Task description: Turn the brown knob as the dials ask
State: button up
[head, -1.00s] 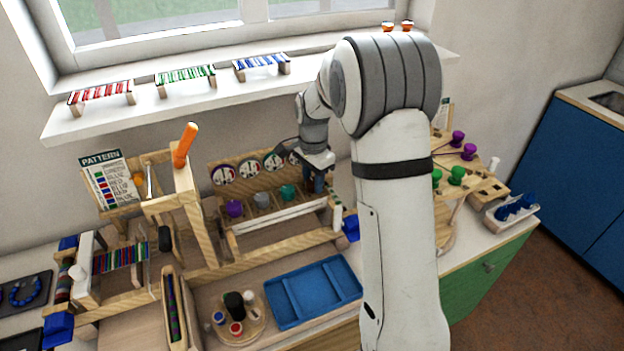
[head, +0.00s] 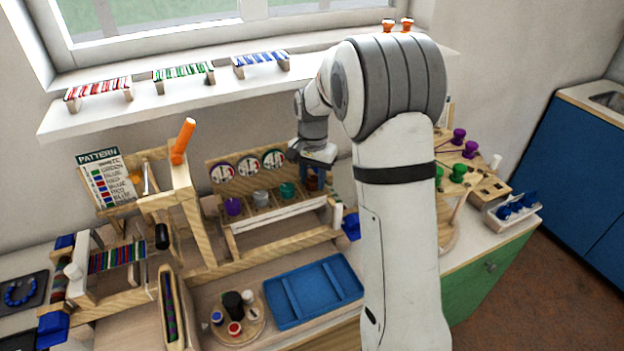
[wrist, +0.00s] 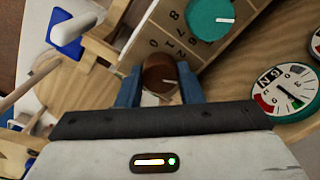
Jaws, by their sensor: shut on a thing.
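The brown knob (wrist: 158,74) sits between the blue fingers of my gripper (wrist: 160,92) in the wrist view, with a short white mark on its face. My gripper is shut on it. In the head view my gripper (head: 312,177) is at the right end of the knob row and largely covers the brown knob. A dial (wrist: 291,88) with a needle and coloured bands lies right of the gripper in the wrist view. Dials (head: 248,166) also stand in a row above the knobs in the head view; the one behind my gripper is hidden.
A teal knob (wrist: 211,18) is close beside the brown one. Grey (head: 261,198) and purple (head: 233,206) knobs continue the row leftward. A white-tipped peg (wrist: 72,27) and blue part stand near the board's end. A blue tray (head: 312,292) lies in front.

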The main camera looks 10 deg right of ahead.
aim_at(313, 179)
jog(key=shift+n, duration=0.6)
jog(key=o, duration=1)
jog(key=shift+c, duration=0.2)
notch_tip(313, 179, up, 8)
jog(key=shift+f+b, duration=0.25)
jog(key=shift+b, duration=0.3)
jog(key=shift+r, duration=0.2)
